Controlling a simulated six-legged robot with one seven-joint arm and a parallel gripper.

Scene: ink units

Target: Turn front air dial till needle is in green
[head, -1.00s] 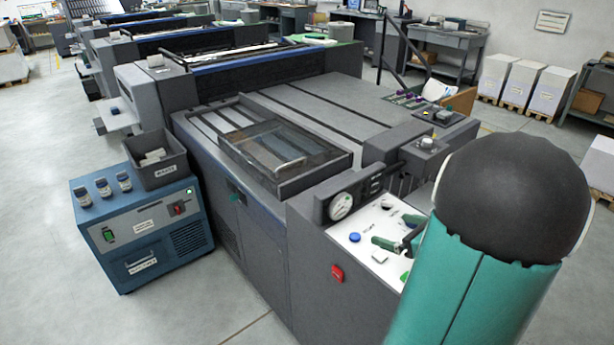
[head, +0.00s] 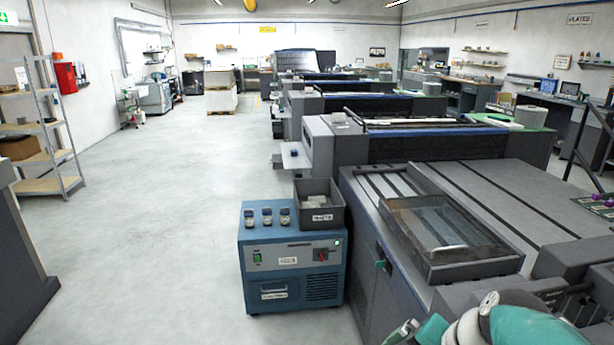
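A blue cabinet (head: 290,265) stands on the floor left of the press. Three small round knobs or gauges with pale faces stand on its top, at the left (head: 249,220), middle (head: 267,219) and right (head: 284,218). They are too small to show a needle or a green zone. I cannot tell which is the front air dial. Parts of my teal and pale arm (head: 525,328) show at the bottom right. A grey-green piece (head: 402,333) at the bottom edge may be my gripper, well right of the cabinet; its fingers are not clear.
A grey bin (head: 319,215) sits on the cabinet's back right. The grey press (head: 400,290) with a clear-lidded box (head: 442,235) fills the right. Open floor (head: 150,260) lies left, with a shelf rack (head: 45,155) beyond.

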